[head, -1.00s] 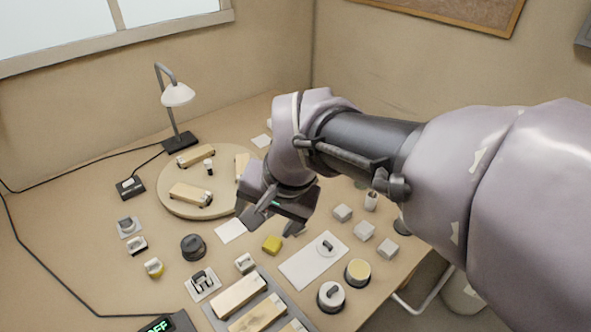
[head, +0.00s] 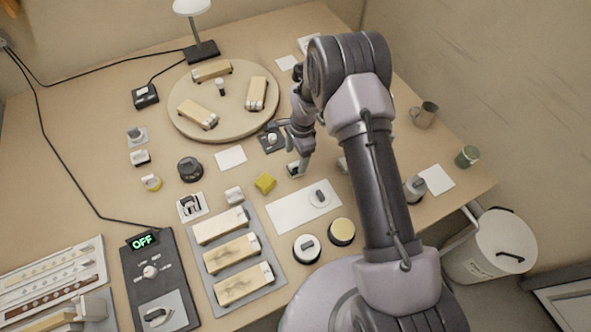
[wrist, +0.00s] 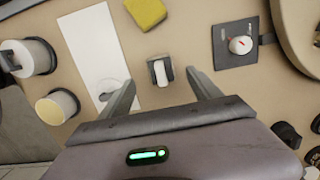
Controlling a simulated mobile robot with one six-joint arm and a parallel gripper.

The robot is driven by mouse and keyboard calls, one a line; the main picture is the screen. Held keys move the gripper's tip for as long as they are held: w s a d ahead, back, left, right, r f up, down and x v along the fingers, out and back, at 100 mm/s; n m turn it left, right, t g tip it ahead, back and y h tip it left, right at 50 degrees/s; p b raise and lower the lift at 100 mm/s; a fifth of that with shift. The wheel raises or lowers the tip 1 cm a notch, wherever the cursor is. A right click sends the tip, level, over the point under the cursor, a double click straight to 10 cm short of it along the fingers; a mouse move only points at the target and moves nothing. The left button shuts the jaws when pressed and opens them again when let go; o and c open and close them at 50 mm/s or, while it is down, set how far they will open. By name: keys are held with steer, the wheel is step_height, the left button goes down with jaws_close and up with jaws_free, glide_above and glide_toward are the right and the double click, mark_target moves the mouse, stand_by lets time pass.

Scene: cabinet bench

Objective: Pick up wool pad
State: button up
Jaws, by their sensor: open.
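A small block with a pale middle and dark grey sides (head: 293,170) stands on the bench; I take it for the wool pad, but cannot be sure. In the wrist view this block (wrist: 161,71) lies just beyond my fingertips, in line with the gap between them. My gripper (wrist: 161,79) is open and empty, its two fingers spread to either side of the gap. In the head view my gripper (head: 293,147) hangs beside the block, partly hidden by my arm. No contact with the block shows.
A yellow block (head: 265,182) and a white board (head: 303,207) with a grey handled piece lie close by. A dark plate with a knob (head: 272,140) is on the other side. A round wooden board (head: 222,132) holds pale blocks. Two round tubs (head: 341,232) stand near the front edge.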

mark_target(295, 163)
steer(key=f+b, duration=0.2)
steer(key=f, duration=0.4)
steer(key=shift+a, duration=0.2)
steer(key=shift+r, duration=0.1)
steer(key=c, duration=1.4)
